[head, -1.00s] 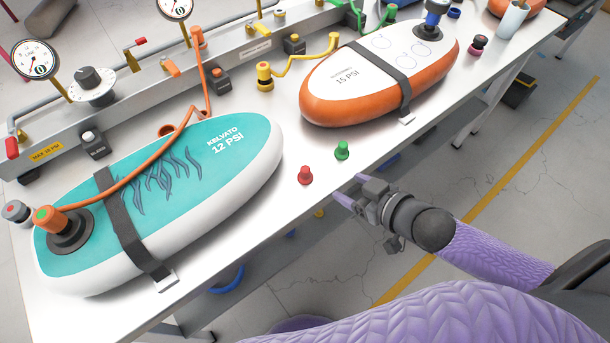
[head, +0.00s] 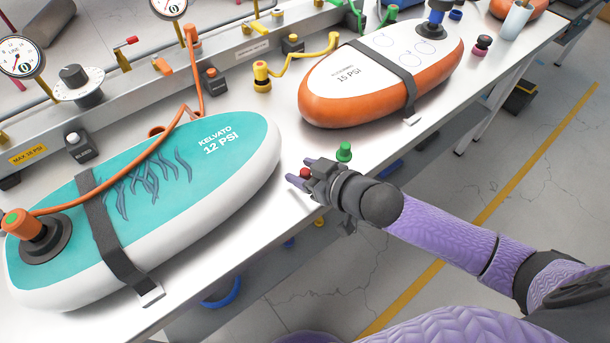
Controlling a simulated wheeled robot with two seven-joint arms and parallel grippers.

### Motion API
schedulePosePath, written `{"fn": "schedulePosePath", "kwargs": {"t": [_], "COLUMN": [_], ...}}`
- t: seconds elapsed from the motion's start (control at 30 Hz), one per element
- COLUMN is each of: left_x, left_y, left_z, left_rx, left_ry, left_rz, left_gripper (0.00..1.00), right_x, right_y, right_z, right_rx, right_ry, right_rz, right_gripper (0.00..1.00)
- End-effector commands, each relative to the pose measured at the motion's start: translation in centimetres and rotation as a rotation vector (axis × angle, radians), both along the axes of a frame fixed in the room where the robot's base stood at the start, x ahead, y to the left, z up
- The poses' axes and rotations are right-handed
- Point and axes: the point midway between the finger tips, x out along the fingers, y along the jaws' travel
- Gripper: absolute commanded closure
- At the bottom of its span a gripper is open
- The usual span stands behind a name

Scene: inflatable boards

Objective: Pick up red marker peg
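The red marker peg (head: 306,173) stands near the front edge of the white table, between the two boards. Only its upper part shows; the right gripper hides the rest. My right gripper (head: 302,172) reaches in from the right, low over the table edge. Its two purple fingertips are spread apart, one on each side of the peg, and the gripper looks open. Whether a finger touches the peg I cannot tell. My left gripper is not in view.
A green peg (head: 344,151) stands just behind the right gripper. The teal board (head: 190,170) lies to the left, strapped down, with an orange hose (head: 130,190). The orange-and-white board (head: 375,75) lies behind to the right. Bare table lies between the boards.

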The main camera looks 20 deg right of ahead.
Motion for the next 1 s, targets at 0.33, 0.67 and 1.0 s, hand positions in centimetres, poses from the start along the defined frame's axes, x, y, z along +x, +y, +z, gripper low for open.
{"fn": "schedulePosePath", "kwargs": {"t": [0.33,0.67,1.0], "left_x": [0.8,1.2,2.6], "left_y": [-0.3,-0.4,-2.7], "left_z": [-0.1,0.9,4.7], "left_rx": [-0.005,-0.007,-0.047], "left_ry": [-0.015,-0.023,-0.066], "left_rz": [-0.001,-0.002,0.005], "left_gripper": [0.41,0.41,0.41], "right_x": [0.0,0.0,0.1], "right_y": [0.0,0.0,-0.1], "right_z": [0.0,1.6,9.8], "right_rx": [0.000,0.001,0.001], "right_ry": [0.000,-0.003,-0.003], "right_rz": [0.000,0.000,-0.004], "right_gripper": [1.00,1.00,1.00]}}
